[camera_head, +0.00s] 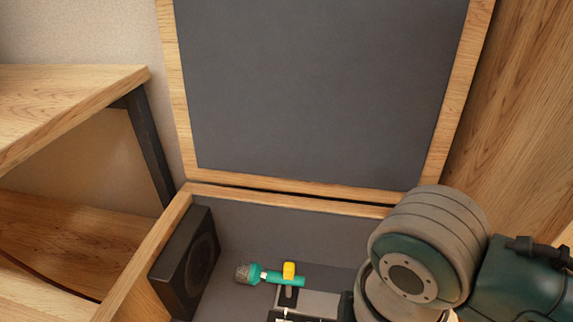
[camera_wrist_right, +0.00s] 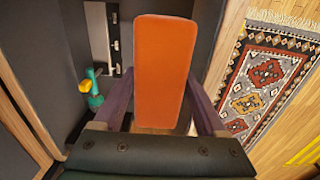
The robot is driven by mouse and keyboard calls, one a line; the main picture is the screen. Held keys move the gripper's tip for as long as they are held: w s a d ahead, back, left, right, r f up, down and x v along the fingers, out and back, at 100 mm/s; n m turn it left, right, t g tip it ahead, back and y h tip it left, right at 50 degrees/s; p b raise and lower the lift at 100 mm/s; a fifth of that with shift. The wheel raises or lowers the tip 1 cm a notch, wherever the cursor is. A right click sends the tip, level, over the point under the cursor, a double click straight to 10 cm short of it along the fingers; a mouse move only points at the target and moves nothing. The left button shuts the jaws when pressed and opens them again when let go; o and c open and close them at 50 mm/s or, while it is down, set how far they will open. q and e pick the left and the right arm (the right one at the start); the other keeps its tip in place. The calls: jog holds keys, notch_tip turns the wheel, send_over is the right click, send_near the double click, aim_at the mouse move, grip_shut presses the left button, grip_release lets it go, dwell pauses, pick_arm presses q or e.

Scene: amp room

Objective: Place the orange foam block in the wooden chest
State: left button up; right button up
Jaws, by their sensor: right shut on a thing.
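The orange foam block (camera_wrist_right: 163,70) stands out in the right wrist view, held between the two purple-grey fingers of my right gripper (camera_wrist_right: 161,95). In the head view the block is hidden behind my right arm. The wooden chest (camera_head: 143,257) is open, its grey-lined lid (camera_head: 318,85) raised at the back. My right wrist is over the right part of the chest's opening. In the right wrist view the block appears between the chest's interior and its dark right-hand wall; its exact height there I cannot tell. My left gripper is not in view.
Inside the chest are a black speaker (camera_head: 185,250) at the left, a teal microphone (camera_head: 270,275) with a yellow part (camera_head: 289,270), and a pale flat item (camera_head: 305,301). A wooden shelf (camera_head: 65,100) stands left. A patterned rug (camera_wrist_right: 262,85) lies outside.

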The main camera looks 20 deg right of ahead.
notch_tip(320, 180, down, 21)
jog(key=b, duration=1.3)
jog(key=shift+s+r+b, duration=0.1)
jog(key=shift+r+b, duration=0.1)
jog(key=shift+b, duration=0.2)
jog(key=shift+r, duration=0.1)
jog(key=shift+f, duration=0.2)
jog(key=o, duration=1.3)
jog(key=shift+r, duration=0.15)
